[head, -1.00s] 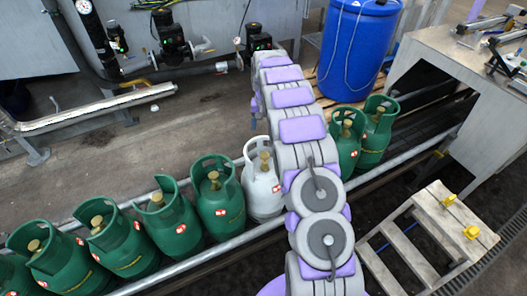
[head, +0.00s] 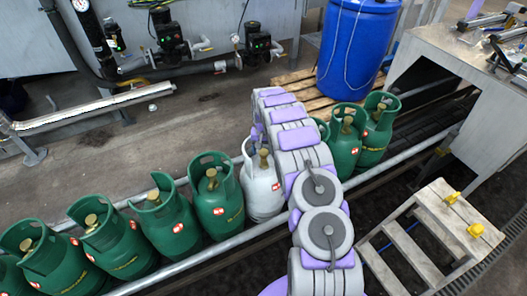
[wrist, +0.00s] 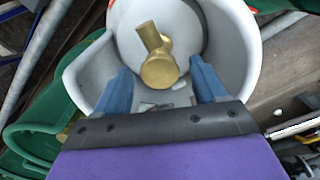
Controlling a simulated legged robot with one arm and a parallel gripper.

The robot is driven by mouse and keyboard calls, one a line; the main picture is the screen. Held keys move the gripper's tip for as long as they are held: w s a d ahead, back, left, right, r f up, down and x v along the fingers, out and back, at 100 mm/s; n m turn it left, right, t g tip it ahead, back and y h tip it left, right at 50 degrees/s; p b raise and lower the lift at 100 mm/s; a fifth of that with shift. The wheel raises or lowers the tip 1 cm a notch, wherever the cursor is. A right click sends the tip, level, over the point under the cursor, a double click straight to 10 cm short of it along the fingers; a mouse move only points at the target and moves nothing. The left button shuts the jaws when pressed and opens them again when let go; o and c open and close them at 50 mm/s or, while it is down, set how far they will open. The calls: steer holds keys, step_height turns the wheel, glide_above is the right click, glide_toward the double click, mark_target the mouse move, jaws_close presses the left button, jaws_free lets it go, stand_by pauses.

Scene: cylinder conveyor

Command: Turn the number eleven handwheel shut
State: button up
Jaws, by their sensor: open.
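A white gas cylinder (head: 262,192) stands upright in the row in the head view, with a brass valve (head: 264,160) inside its open collar. No number eleven is readable on any cylinder. In the wrist view the brass valve (wrist: 158,66) is at the top centre, inside the white collar (wrist: 240,50). My gripper (wrist: 162,78) is open, its two blue fingers apart on either side of the valve's lower end. I cannot tell whether they touch it. In the head view my gripper is mostly hidden behind my arm, beside the white cylinder.
Several green cylinders (head: 172,220) stand left of the white one, and more (head: 345,145) stand right of my arm. A metal rail (head: 205,255) runs along the row. A blue drum (head: 357,50) stands on a wooden pallet behind. A step stool (head: 440,225) is at the right.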

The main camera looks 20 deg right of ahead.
steer(key=c, duration=1.1)
steer(key=shift+o, duration=0.2)
steer(key=shift+m, duration=0.3)
steer(key=m+p, duration=0.3)
steer(key=shift+a+r, duration=0.1)
steer(key=m+p, duration=0.3)
steer(key=m, duration=0.2)
steer(key=shift+m+p, duration=0.4)
steer(key=m+p, duration=0.2)
steer(key=m, duration=0.1)
steer(key=shift+m, duration=0.3)
steer(key=m+p, duration=0.1)
steer(key=m, duration=0.1)
steer(key=m+p, duration=0.1)
steer(key=m, duration=0.1)
steer(key=shift+w+m, duration=0.2)
steer(key=shift+m, duration=0.1)
steer(key=shift+p, duration=0.3)
